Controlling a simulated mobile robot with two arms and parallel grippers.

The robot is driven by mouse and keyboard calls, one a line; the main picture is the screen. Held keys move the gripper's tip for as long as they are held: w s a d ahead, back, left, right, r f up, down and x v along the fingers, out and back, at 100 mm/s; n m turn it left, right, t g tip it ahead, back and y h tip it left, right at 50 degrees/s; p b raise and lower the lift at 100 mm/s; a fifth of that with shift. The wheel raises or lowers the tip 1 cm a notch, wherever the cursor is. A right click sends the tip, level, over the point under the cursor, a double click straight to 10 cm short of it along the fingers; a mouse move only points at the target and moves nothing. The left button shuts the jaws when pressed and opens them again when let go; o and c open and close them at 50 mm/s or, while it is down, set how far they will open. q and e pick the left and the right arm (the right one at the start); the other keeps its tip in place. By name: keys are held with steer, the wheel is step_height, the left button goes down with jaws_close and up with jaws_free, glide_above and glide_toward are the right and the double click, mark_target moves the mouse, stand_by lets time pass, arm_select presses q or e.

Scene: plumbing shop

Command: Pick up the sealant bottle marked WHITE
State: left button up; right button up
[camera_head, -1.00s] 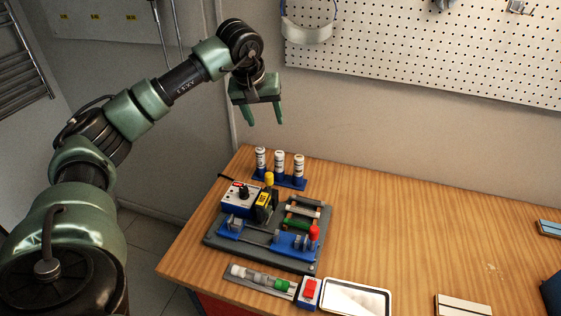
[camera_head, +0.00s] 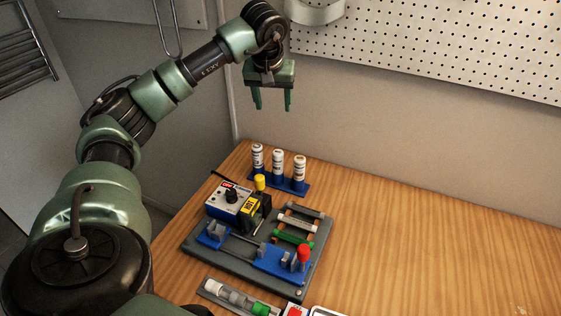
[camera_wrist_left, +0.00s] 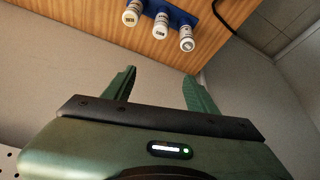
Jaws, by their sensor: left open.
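Three small white sealant bottles stand upright in a blue rack (camera_head: 291,188) at the back left of the wooden table: the left bottle (camera_head: 257,156), the middle bottle (camera_head: 278,161) and the right bottle (camera_head: 299,169). Their labels are too small to read, so I cannot tell which is marked WHITE. My left gripper (camera_head: 273,106) is open and empty, its fingers pointing down above the rack, apart from the bottles. In the left wrist view its fingers (camera_wrist_left: 159,76) show below three bottles (camera_wrist_left: 160,26) seen along the top edge. My right gripper is not in view.
In front of the rack, a grey fixture board (camera_head: 222,246) carries a control box (camera_head: 229,199), blue holders and a red-capped part (camera_head: 304,253). A tray of cylinders (camera_head: 237,298) lies nearer. A wall with pegboard (camera_head: 430,50) stands behind. The table's right side is clear.

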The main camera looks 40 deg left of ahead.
arm_select(q)
steer(key=b, duration=1.4)
glide_toward(277, 154)
steer(key=x, duration=0.5)
steer(key=shift+s+a+f, duration=0.15)
steer(key=shift+f, duration=0.2)
steer(key=p+x, duration=0.1)
steer(key=x, duration=0.6)
steer(key=shift+w+f, duration=0.2)
steer(key=shift+w, duration=0.1)
jaws_close()
steer(key=shift+r, duration=0.1)
